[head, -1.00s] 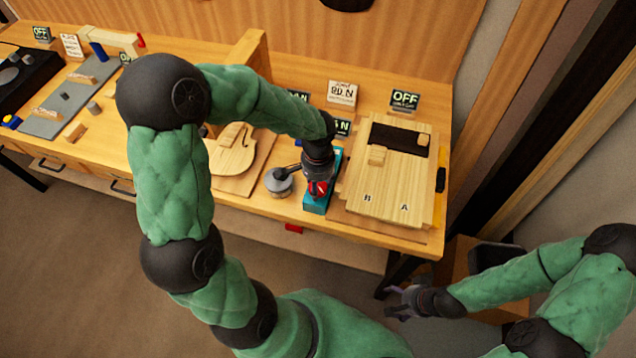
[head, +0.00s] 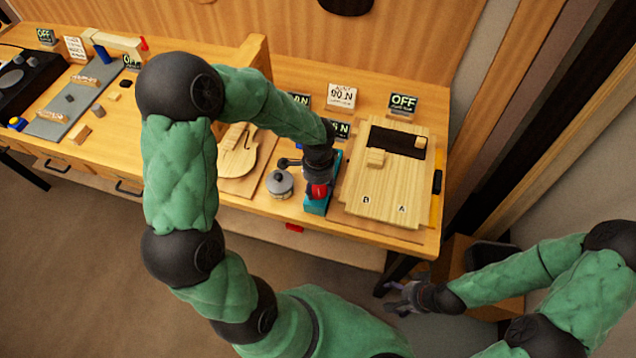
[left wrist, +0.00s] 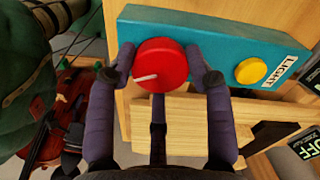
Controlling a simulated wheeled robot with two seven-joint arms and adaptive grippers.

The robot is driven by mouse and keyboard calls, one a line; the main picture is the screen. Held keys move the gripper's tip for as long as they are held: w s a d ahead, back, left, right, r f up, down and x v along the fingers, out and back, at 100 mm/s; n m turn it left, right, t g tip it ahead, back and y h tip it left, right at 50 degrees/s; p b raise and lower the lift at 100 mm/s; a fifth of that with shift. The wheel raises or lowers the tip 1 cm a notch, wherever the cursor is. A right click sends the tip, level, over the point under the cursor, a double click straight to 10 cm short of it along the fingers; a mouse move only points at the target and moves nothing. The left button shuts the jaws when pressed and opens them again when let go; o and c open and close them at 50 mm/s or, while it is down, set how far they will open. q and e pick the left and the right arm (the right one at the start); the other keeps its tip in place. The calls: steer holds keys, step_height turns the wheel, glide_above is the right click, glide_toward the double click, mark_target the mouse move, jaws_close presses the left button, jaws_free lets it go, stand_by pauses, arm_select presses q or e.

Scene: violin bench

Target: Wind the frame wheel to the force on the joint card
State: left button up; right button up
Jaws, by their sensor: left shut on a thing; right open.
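The frame wheel is a red round knob with a white mark (left wrist: 160,64) on a teal box (left wrist: 222,40) in the left wrist view. My left gripper (left wrist: 165,72) has its fingers on both sides of the wheel and is shut on it. In the head view my left gripper (head: 319,178) is above the teal box (head: 316,207) and partly covers the wheel. The joint card (head: 342,95) stands at the back and seems to read 90 N. A dark display (head: 340,130) ending in N is partly hidden by my arm. My right gripper (head: 408,294) is open and empty, off the bench.
A pale wooden board (head: 385,185) marked B and A lies right of the teal box. A grey pot (head: 280,183) and a violin plate (head: 238,155) lie to the left. A display reading OFF (head: 403,103) stands behind the board. A yellow button (left wrist: 250,71) is near a LIGHT label.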

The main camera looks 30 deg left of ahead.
mark_target(318, 188)
arm_select(q)
steer(key=shift+m, duration=0.5)
steer(key=shift+w+p, duration=0.1)
steer(key=shift+p, duration=0.2)
steer(key=o, duration=1.1)
steer(key=shift+o, duration=0.2)
step_height(318, 188, up, 12)
stand_by(1.0)
